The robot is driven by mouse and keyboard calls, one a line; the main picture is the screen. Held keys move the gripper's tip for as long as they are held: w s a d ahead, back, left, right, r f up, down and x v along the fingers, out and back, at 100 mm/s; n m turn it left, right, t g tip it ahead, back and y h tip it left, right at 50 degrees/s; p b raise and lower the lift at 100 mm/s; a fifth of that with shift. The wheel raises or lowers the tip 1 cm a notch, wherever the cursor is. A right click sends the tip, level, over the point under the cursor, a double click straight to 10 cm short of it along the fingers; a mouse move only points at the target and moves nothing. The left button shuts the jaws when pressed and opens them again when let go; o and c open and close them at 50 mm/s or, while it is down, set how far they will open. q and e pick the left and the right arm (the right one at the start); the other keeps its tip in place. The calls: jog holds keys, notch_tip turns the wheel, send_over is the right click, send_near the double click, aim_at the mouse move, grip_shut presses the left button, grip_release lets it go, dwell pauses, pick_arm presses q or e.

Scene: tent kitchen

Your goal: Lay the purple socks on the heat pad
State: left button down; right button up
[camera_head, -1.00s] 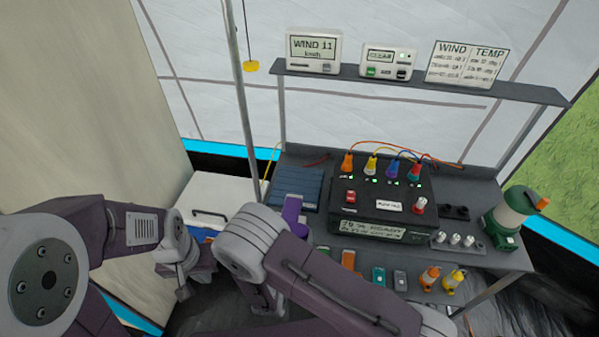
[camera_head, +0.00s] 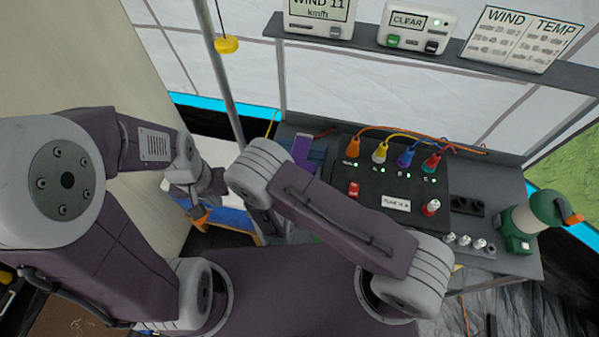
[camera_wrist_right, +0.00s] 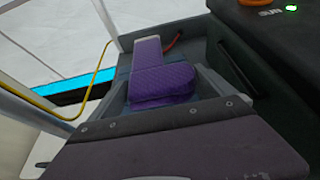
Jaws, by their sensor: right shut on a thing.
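The purple socks (camera_wrist_right: 163,84) show in the right wrist view as a quilted purple bundle with a paler strip reaching up behind it. They also show in the head view (camera_head: 301,148), just past my right wrist. My right gripper (camera_wrist_right: 165,98) is shut on them, over the left end of the bench. A dark blue panel (camera_head: 320,152), which looks like the heat pad, lies on the bench there, mostly hidden by my arm and the socks. My left gripper (camera_head: 200,205) hangs low at the left beside an orange piece; its jaws are too small to read.
A black power box (camera_head: 390,180) with coloured plugs stands right of the panel. A pole (camera_head: 222,75) rises behind my right wrist. A blue container (camera_head: 236,218) sits below at left.

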jog(key=shift+w+f, duration=0.2)
jog(key=shift+f, duration=0.05)
jog(key=f, duration=0.3)
jog(key=shift+s+f, duration=0.2)
jog(key=shift+s, duration=0.1)
jog(key=shift+f, duration=0.25)
jog(key=shift+w, duration=0.2)
jog(key=shift+f, duration=0.1)
